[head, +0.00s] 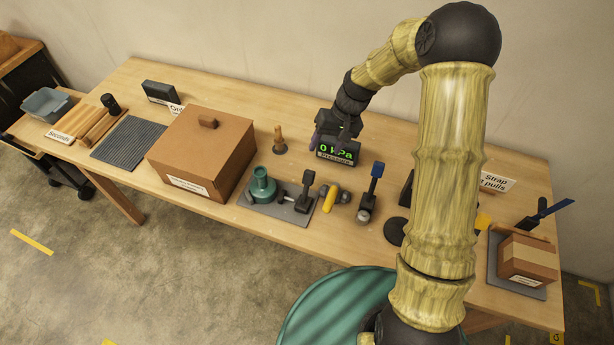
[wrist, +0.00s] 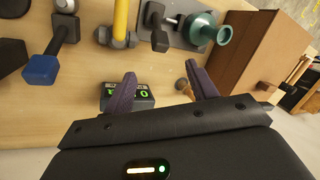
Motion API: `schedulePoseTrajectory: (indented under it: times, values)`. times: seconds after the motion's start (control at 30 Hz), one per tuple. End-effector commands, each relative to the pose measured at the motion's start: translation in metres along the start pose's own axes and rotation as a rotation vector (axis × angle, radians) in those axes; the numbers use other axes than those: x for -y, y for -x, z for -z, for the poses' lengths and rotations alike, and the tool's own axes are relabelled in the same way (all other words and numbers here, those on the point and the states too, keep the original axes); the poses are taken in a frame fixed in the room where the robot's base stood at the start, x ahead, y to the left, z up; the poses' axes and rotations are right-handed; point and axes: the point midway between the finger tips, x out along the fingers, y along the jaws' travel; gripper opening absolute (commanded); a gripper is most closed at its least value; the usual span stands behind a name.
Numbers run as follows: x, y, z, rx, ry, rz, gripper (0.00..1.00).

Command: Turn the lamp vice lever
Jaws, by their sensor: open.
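The lamp vice stands on a grey plate (head: 272,209) near the table's front edge, right of the brown box. It holds a green lamp-like body (head: 262,186), and its dark lever (head: 306,188) with a blocky head stands upright beside it. In the wrist view the lever (wrist: 160,38) and the green body (wrist: 203,28) lie beyond my fingertips, at the top. My gripper (head: 334,139) is above the back of the table, near the pressure display. Its two purple fingers are apart in the wrist view (wrist: 162,80), with nothing between them and clear of the lever.
The pressure display (head: 338,150) reads 0 kPa, close by my gripper. Right of the lever stand a yellow-handled valve (head: 330,198) and a blue-tipped lever (head: 374,182). A large brown box (head: 202,150) is to the left, and a small wooden peg (head: 279,141) stands behind the vice.

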Motion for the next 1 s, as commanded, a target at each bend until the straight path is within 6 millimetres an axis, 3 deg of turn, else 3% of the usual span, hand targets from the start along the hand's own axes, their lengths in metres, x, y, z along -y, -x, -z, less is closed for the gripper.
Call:
schedulePoseTrajectory:
  times: [0.3, 0.47, 1.0]
  values:
    - [0.000, -0.002, 0.000, 0.000, 0.000, -0.001, 0.57]
    - [0.000, -0.012, -0.001, 0.004, -0.001, 0.000, 0.57]
    - [0.000, -0.096, -0.001, 0.003, -0.001, -0.001, 0.57]
